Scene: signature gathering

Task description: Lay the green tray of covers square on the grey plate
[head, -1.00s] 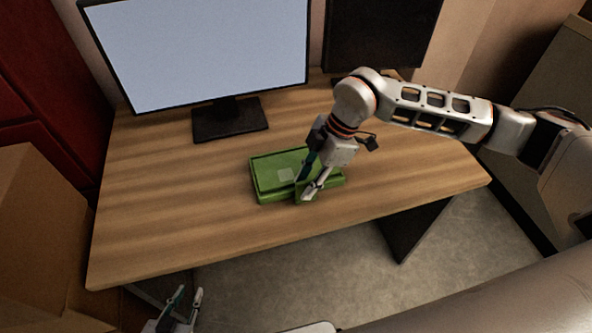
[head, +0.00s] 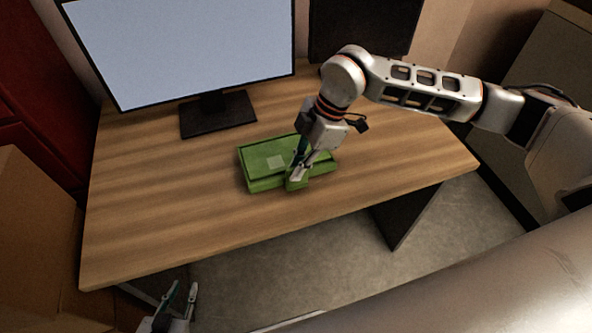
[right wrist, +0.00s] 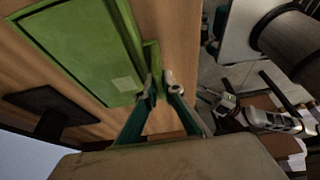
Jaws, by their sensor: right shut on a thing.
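The green tray (head: 262,178) lies on the wooden desk, in front of the monitor stand. It is a shallow rectangular box with a small pale square on its top, and it also shows in the right wrist view (right wrist: 75,40). My right gripper (head: 297,178) is at the tray's near side, shut on a green upright piece of its edge; in the right wrist view this piece (right wrist: 151,57) sits between the fingertips (right wrist: 161,82). My left gripper (head: 181,292) is open and empty, low in front of the desk. I cannot make out the grey plate.
The monitor (head: 185,45) stands on a black base (head: 218,114) behind the tray. The desk (head: 150,220) is bare to the left and right of the tray. Cardboard boxes (head: 30,240) are at the left, with a red cabinet (head: 40,75) behind them.

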